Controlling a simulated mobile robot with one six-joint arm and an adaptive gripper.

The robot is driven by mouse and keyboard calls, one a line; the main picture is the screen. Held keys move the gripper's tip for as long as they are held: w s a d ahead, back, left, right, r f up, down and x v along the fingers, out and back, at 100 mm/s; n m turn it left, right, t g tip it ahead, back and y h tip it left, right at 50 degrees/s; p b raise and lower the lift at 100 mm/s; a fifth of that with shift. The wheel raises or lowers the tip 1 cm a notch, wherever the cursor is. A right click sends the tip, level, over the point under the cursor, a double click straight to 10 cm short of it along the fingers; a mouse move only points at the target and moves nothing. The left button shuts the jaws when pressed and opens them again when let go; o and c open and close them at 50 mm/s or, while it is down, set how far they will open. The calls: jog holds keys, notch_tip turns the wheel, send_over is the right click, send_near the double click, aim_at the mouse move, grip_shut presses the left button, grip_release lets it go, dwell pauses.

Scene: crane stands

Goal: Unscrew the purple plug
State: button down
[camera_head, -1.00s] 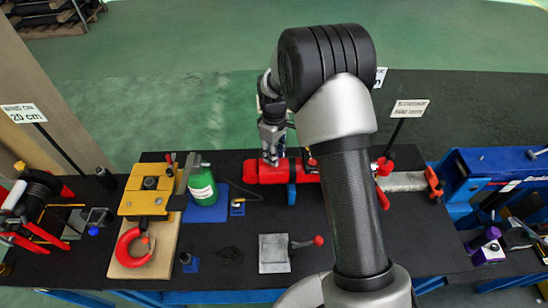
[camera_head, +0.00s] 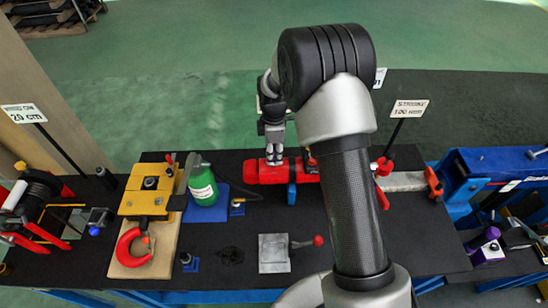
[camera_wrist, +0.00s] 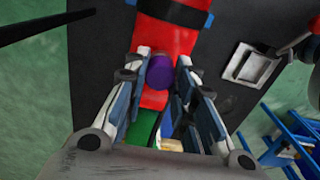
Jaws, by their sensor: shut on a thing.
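The purple plug (camera_wrist: 160,71) shows in the wrist view as a rounded knob on the red cylinder (camera_wrist: 174,38). The red cylinder (camera_head: 262,173) lies on its side on the black table in the head view. My gripper (camera_wrist: 161,64) reaches down over the cylinder, its two fingers on either side of the plug and shut on it. In the head view my gripper (camera_head: 274,156) stands above the left half of the cylinder; the plug is hidden there behind the fingers.
A grey metal block with a red-knobbed lever (camera_head: 273,254) lies in front. Sign posts (camera_head: 409,108) rise behind. My arm hides part of the table.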

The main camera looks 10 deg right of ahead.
jog(key=n, duration=0.3)
jog(key=shift+w+r, duration=0.1)
jog(key=n, duration=0.4)
jog(key=shift+n, duration=0.6)
jog(key=n, duration=0.5)
jog(key=c, duration=1.2)
grip_release()
jog(key=shift+c, duration=0.2)
